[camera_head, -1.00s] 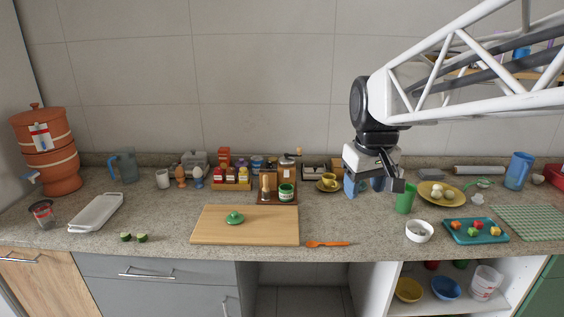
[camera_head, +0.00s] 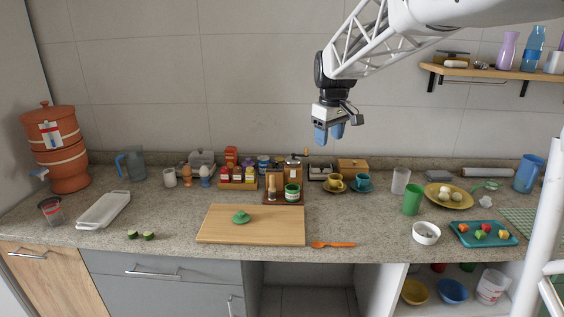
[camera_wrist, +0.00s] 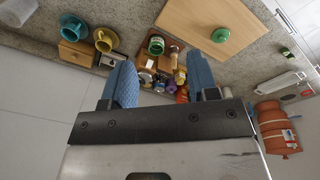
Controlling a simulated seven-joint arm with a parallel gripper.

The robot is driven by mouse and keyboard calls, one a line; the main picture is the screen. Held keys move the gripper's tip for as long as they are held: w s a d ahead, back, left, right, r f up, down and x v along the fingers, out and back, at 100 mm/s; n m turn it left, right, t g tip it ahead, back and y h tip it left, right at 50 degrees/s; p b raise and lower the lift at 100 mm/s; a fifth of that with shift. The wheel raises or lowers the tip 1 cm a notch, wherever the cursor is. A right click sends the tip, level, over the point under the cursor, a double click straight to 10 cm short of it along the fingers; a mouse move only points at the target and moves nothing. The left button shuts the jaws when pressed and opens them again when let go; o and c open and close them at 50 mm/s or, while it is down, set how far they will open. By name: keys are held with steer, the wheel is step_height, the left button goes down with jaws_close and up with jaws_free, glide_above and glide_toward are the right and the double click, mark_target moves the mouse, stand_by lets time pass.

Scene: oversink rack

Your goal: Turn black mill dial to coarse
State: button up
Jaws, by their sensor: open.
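My gripper (camera_head: 329,134) is open and empty, with two blue fingertips, raised in front of the tiled wall above the back of the counter. In the wrist view the open fingers (camera_wrist: 161,72) point toward the counter items. A hand-crank mill (camera_head: 293,168) with a brown body, metal top and wooden crank knob stands at the back behind a wooden tray (camera_head: 282,198). My gripper is above it and to its right, well apart from it. I cannot make out a black dial or its setting in either view.
A jar with a green label (camera_head: 292,192) stands on the tray. Yellow (camera_head: 335,183) and teal (camera_head: 361,183) cups are to its right, near a wooden box (camera_head: 352,166). Spice jars (camera_head: 237,178) crowd the left. A cutting board (camera_head: 252,228) with a green lid (camera_head: 241,217) lies in front.

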steer(key=w+a+f+n, duration=0.2)
steer(key=w+a+f, duration=0.15)
steer(key=w, duration=0.55)
steer(key=w+a+f+n, duration=0.2)
steer(key=w+a, duration=0.2)
steer(key=w, duration=0.5)
steer(key=n+g, duration=0.1)
steer(key=n, duration=0.2)
glide_above(275, 162)
steer(key=f, duration=1)
steer(key=shift+s+d+f, duration=0.1)
steer(key=shift+d+f, duration=0.2)
steer(key=shift+w+a+f+n, duration=0.25)
steer(key=shift+w+n, duration=0.05)
steer(key=shift+w, duration=0.05)
steer(key=shift+f, duration=0.2)
steer(key=shift+f, duration=3.75)
steer(key=shift+c, duration=0.3)
steer(key=c, duration=0.9)
steer(key=shift+o, duration=0.2)
